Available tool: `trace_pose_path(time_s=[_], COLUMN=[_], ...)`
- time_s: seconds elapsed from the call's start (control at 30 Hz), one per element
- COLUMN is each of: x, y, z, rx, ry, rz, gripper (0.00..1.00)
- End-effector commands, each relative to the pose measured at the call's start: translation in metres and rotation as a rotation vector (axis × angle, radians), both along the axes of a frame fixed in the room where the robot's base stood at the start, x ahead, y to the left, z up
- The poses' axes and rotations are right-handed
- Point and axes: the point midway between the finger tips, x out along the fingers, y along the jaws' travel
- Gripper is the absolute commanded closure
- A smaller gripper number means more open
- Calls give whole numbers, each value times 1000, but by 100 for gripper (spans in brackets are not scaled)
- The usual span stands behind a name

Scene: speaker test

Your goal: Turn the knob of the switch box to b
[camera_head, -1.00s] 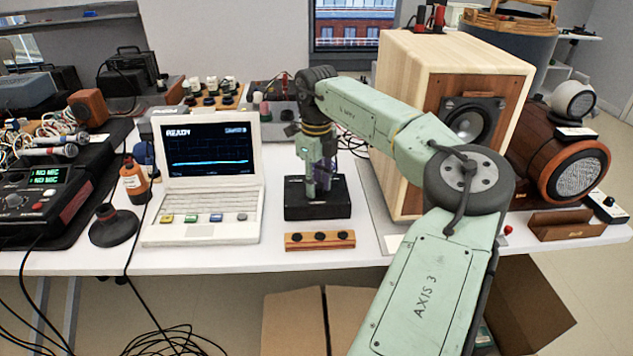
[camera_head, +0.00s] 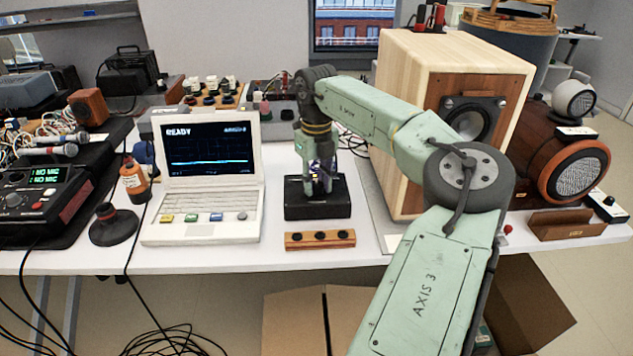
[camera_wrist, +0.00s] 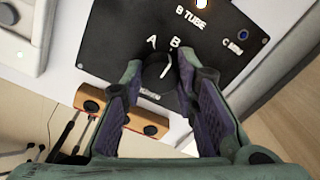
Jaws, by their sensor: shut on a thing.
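The switch box (camera_head: 318,209) is a black box on the white table, in front of my gripper. In the wrist view its dark top (camera_wrist: 118,50) carries white letters A, B and C and the words "B TUBE". Its round black knob (camera_wrist: 157,78) has a white pointer mark that points up toward the letter B. My gripper (camera_wrist: 157,72) is shut on the knob, with one finger at each side. In the head view my gripper (camera_head: 320,190) comes down onto the box from above, and its fingers hide the knob.
A lamp (camera_wrist: 201,3) glows on the box's top. A wooden strip with black knobs (camera_head: 320,240) lies in front of the box. A white laptop-like device (camera_head: 205,190) reading "READY" stands left, a large wooden speaker (camera_head: 410,130) right.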

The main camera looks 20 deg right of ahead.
Motion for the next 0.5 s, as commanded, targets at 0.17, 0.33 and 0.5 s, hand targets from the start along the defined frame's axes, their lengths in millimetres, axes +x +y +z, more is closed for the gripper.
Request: trace_pose_path(time_s=[0.17, 0.33, 0.5], x=[0, 0, 0], y=[0, 0, 0], z=[0, 0, 0], rx=[0, 0, 0], ry=[0, 0, 0], rz=[1, 1, 1], gripper=[70, 58, 53])
